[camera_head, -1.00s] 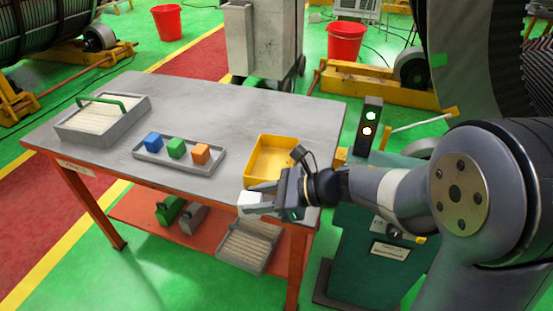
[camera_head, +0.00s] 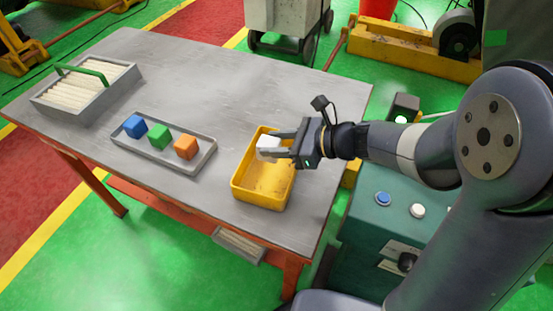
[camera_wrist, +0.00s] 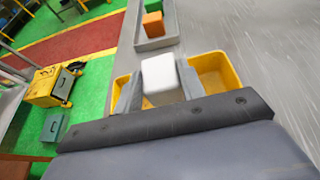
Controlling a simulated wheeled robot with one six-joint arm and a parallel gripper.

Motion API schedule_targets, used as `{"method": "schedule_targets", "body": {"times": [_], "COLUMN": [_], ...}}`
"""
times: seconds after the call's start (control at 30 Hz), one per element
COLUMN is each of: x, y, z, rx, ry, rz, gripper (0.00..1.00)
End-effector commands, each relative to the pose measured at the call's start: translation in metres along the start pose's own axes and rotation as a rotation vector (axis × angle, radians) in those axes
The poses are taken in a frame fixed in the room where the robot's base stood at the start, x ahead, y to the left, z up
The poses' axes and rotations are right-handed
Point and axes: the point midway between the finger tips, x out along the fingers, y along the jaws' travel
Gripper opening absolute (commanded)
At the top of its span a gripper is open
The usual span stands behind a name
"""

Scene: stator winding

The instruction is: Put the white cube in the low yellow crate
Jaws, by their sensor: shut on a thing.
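The white cube (camera_head: 268,143) is held between the fingers of my gripper (camera_head: 276,146). In the wrist view the white cube (camera_wrist: 161,79) sits between the two grey fingers, and my gripper (camera_wrist: 160,88) is shut on it. The low yellow crate (camera_head: 262,203) stands on the table near its right front edge. In the head view the cube appears over the far part of the crate; its exact height above the floor of the crate is hard to tell. In the wrist view the yellow crate (camera_wrist: 222,70) shows behind and on both sides of the cube, partly hidden.
A grey tray (camera_head: 180,170) with blue (camera_head: 136,126), green (camera_head: 159,136) and orange (camera_head: 186,147) cubes lies left of the crate. A grey box with a green handle (camera_head: 92,75) stands at the table's left end. The back middle of the grey table (camera_head: 215,85) is clear.

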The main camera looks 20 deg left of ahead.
Motion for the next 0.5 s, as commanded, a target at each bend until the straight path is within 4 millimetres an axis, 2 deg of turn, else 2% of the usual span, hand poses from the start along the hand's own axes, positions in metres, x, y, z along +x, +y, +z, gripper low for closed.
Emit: {"method": "schedule_targets", "body": {"times": [0.03, 0.5], "x": [0.004, 0.024], "y": [0.000, 0.000], "z": [-0.011, -0.057], "rx": [0.005, 0.002], "ry": [0.002, 0.000], "rz": [0.002, 0.001], "gripper": [0.14, 0.14]}}
